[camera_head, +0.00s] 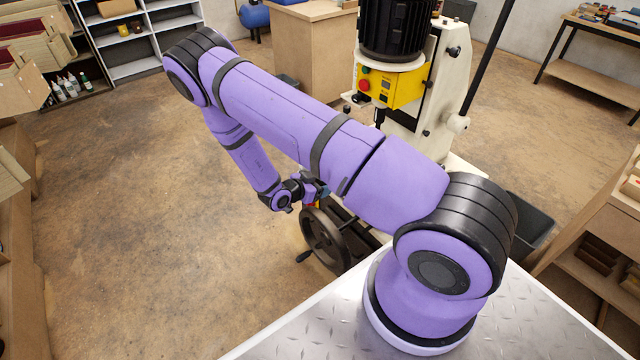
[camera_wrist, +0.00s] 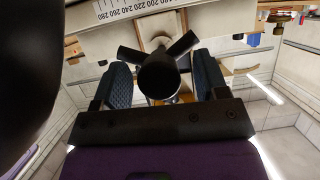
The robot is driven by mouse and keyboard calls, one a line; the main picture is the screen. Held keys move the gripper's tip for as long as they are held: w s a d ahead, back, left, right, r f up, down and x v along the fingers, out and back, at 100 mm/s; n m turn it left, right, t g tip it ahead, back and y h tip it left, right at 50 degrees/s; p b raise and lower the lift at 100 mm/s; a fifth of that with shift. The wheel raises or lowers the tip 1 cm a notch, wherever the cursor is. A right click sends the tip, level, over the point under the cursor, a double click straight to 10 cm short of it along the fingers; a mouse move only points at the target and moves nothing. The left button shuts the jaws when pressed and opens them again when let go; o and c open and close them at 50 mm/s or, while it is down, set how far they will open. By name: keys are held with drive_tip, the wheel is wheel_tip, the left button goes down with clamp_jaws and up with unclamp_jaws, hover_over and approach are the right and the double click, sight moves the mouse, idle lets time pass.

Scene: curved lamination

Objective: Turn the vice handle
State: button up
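The vice handle (camera_wrist: 163,76) shows in the wrist view as a dark round hub with short bars sticking out. It lies between the two blue textured fingers of my gripper (camera_wrist: 163,84). The fingers stand wide apart, one on each side of the hub. I cannot tell whether they touch it. In the head view my gripper (camera_head: 316,189) is small and partly dark, beside the machine and just above its handwheel. The vice itself is mostly hidden there behind my purple arm.
A drill press with a yellow control box (camera_head: 402,88) stands behind my arm. Its dark handwheel (camera_head: 325,240) is below my gripper. A scale strip (camera_wrist: 140,8) crosses the top of the wrist view. Open brown floor (camera_head: 130,220) lies to the left.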

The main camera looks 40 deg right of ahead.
drive_tip(key=shift+d, duration=0.1)
drive_tip(key=w+v, duration=0.1)
drive_tip(key=v, duration=0.9)
drive_tip(key=shift+s+a, duration=0.35)
drive_tip(key=shift+s, duration=0.15)
drive_tip(key=shift+w+r, duration=0.1)
drive_tip(key=shift+r, duration=0.1)
